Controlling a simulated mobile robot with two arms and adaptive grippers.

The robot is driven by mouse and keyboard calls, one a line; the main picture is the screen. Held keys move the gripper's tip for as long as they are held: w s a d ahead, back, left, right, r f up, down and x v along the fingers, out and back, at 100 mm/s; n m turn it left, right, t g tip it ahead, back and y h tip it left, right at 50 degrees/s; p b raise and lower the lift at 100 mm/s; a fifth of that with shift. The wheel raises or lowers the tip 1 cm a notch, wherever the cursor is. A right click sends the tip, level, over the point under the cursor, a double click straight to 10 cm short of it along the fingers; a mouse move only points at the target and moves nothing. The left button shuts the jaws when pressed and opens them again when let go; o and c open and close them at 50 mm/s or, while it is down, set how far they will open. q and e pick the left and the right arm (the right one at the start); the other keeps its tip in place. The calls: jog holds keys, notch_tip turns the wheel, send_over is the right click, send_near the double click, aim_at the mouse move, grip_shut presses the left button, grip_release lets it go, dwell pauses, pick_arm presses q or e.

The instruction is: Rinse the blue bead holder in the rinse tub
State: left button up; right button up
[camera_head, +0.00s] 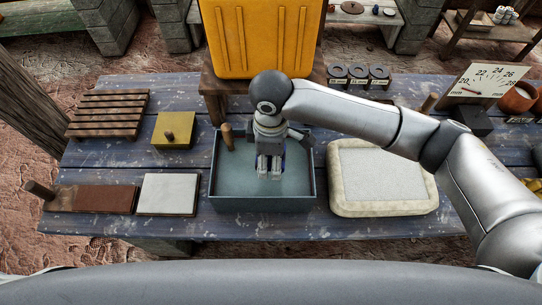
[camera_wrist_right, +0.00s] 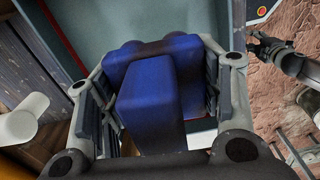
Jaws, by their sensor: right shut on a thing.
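The rinse tub (camera_head: 222,195) is a grey-blue rectangular box with greenish-grey water, at the middle of the table. My right gripper (camera_head: 270,172) points down over the tub, its fingers inside the rim outline. It is shut on the blue bead holder (camera_wrist_right: 148,103), which fills the space between the fingers in the right wrist view. In the head view the gripper hides nearly all of the holder. I cannot tell whether the holder touches the water. A dark jointed part in the right wrist view looks like my left gripper (camera_wrist_right: 265,48); its fingers are too small to read.
A wooden peg (camera_head: 228,136) stands at the tub's back left. A pale padded tray (camera_head: 340,206) lies right of the tub; white (camera_head: 168,194) and brown (camera_head: 104,199) slabs lie left. A yellow block (camera_head: 174,130) and slatted rack (camera_head: 109,112) sit behind. An orange container (camera_head: 262,38) stands behind the tub.

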jog(key=f+b, duration=0.1)
jog(key=f, duration=0.1)
jog(key=b, duration=0.2)
send_over(271, 182)
notch_tip(271, 182, down, 6)
jog(key=shift+r, duration=0.25)
pick_arm(q)
jog(key=shift+w+a+f, duration=0.1)
jog(key=shift+a+f, duration=0.15)
jog(key=shift+f, duration=0.8)
jog(key=shift+w+a+f, duration=0.1)
jog(key=shift+a+f, duration=0.15)
jog(key=shift+f, duration=0.8)
pick_arm(e)
jog(key=shift+a+f, duration=0.1)
jog(key=shift+f, duration=1.35)
pick_arm(q)
jog(key=shift+a+r+p, duration=0.15)
jog(key=shift+r+p, duration=0.35)
jog(key=shift+r, duration=0.25)
pick_arm(e)
jog(key=shift+r, duration=0.3)
pick_arm(q)
jog(key=shift+r, duration=0.2)
pick_arm(e)
jog(key=shift+f, duration=0.3)
